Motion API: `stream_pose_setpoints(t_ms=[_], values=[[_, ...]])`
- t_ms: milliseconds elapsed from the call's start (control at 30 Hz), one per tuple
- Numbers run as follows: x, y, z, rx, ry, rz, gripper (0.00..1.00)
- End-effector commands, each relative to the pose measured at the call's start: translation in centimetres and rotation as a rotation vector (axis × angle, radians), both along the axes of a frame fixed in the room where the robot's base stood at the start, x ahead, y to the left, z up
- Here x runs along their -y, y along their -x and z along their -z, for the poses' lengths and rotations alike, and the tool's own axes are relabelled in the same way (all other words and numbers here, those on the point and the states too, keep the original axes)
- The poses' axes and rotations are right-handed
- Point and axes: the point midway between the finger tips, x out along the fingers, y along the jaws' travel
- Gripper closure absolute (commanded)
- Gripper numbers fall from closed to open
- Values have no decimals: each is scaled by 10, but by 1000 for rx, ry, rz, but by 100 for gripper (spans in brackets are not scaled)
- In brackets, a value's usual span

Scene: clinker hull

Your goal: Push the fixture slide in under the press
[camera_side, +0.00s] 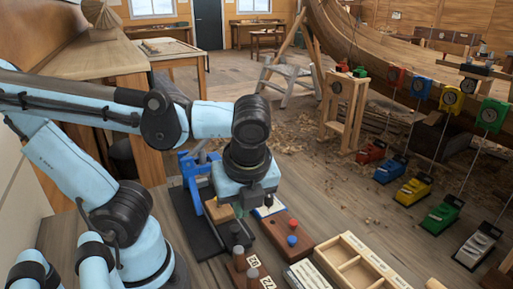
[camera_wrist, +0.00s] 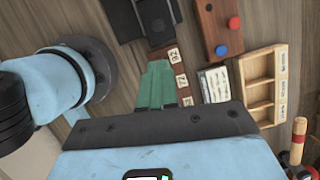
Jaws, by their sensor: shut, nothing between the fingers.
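The blue press (camera_side: 193,167) stands on a dark base plate (camera_side: 186,220) left of my gripper. A dark grey piece (camera_side: 234,232), which looks like the fixture slide, lies along the plate's right side, partly hidden by my gripper. In the wrist view, the dark plate (camera_wrist: 122,18) and the slide-like piece (camera_wrist: 155,22) are at the top, beyond the fingertips. My gripper (camera_side: 238,209) is shut and empty, pointing down close above this piece. Its green fingers also show in the wrist view (camera_wrist: 158,66). I cannot tell whether they touch the piece.
Numbered wooden blocks (camera_side: 248,266) stand near my gripper. A brown box with red and blue knobs (camera_side: 288,235), a white label card (camera_side: 307,275) and a divided wooden tray (camera_side: 352,262) lie to the right.

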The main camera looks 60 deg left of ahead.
Motion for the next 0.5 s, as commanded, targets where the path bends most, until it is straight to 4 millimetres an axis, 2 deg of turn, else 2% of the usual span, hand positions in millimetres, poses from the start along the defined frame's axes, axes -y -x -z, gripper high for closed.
stream_pose_setpoints(t_ms=[500], values=[[-18, -4, 57, 2, 2, -6, 100]])
